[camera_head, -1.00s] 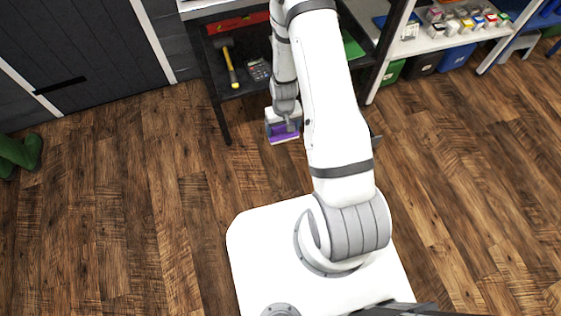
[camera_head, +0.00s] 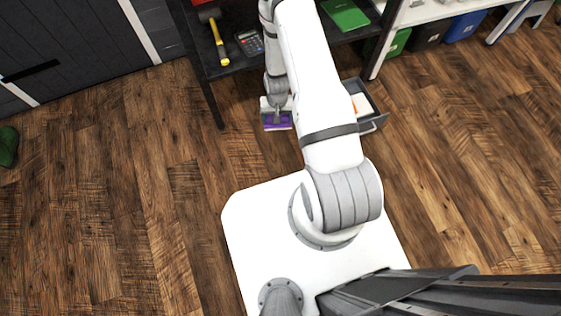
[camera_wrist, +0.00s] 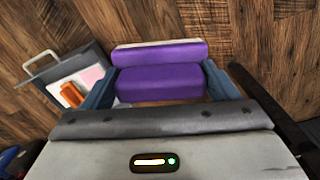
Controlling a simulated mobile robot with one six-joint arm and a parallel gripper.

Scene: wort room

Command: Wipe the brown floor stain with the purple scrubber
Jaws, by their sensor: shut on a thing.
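The purple scrubber (camera_wrist: 160,80) is a block with a paler far edge, held between the two blue-grey fingers of my gripper (camera_wrist: 162,86) in the wrist view. In the head view the scrubber (camera_head: 276,121) shows as a small purple patch under my gripper (camera_head: 276,112), in front of the dark shelf bench. My gripper is shut on it. The scrubber is over the wooden floor; I cannot tell whether it touches. The brown floor stain cannot be made out for certain in either view against the brown wood.
An open grey drawer (camera_head: 370,105) with a handle juts out to the right of my arm; it also shows in the wrist view (camera_wrist: 48,70), holding an orange item (camera_wrist: 72,94). A dark bench (camera_head: 205,85) holds a hammer (camera_head: 218,42) and a calculator (camera_head: 249,42).

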